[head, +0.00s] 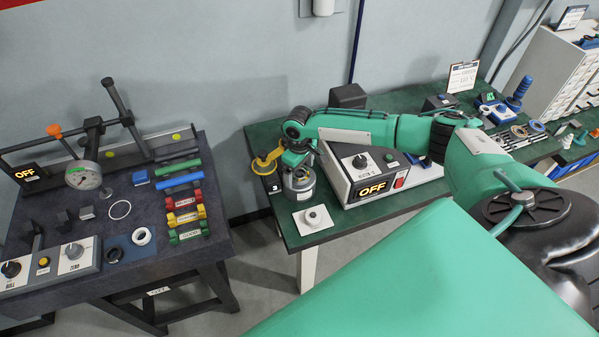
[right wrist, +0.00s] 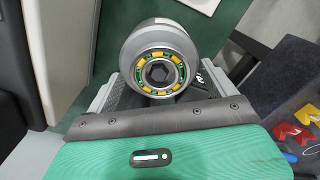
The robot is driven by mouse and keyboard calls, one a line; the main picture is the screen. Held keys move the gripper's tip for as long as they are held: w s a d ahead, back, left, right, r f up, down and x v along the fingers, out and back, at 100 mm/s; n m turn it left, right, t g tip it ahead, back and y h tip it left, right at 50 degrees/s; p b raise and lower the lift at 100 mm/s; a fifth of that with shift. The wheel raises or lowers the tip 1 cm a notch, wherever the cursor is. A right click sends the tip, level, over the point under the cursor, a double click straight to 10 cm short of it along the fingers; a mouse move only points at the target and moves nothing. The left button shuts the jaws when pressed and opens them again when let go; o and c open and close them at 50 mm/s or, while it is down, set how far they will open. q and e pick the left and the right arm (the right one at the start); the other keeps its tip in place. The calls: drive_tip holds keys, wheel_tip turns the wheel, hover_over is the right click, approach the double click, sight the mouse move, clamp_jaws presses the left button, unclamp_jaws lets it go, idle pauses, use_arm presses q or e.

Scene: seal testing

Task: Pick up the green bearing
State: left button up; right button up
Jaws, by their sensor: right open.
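In the right wrist view a bearing (right wrist: 160,74) with green and yellow parts between its rings sits face-up in the top of a rounded grey metal housing (right wrist: 140,47). A dark hexagonal piece fills its centre. My right gripper (right wrist: 158,84) is open, its grey fingers on either side of the housing; I cannot tell whether they touch it. In the head view my right gripper (head: 298,172) points down over the grey housing (head: 301,195) at the left end of the green-topped bench. There the hand hides the bearing. My left gripper is not in view.
A control box marked OFF (head: 369,186) stands close right of my right gripper. A white ring on a white pad (head: 315,219) lies in front of it, a yellow ring (head: 266,164) to its left. A dark table (head: 117,252) with a dial gauge (head: 83,175) stands farther left, across a gap.

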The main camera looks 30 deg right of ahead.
drive_tip(key=c, duration=1.4)
drive_tip(key=shift+o, duration=0.2)
wheel_tip(320, 180, up, 20)
drive_tip(key=b, duration=0.4)
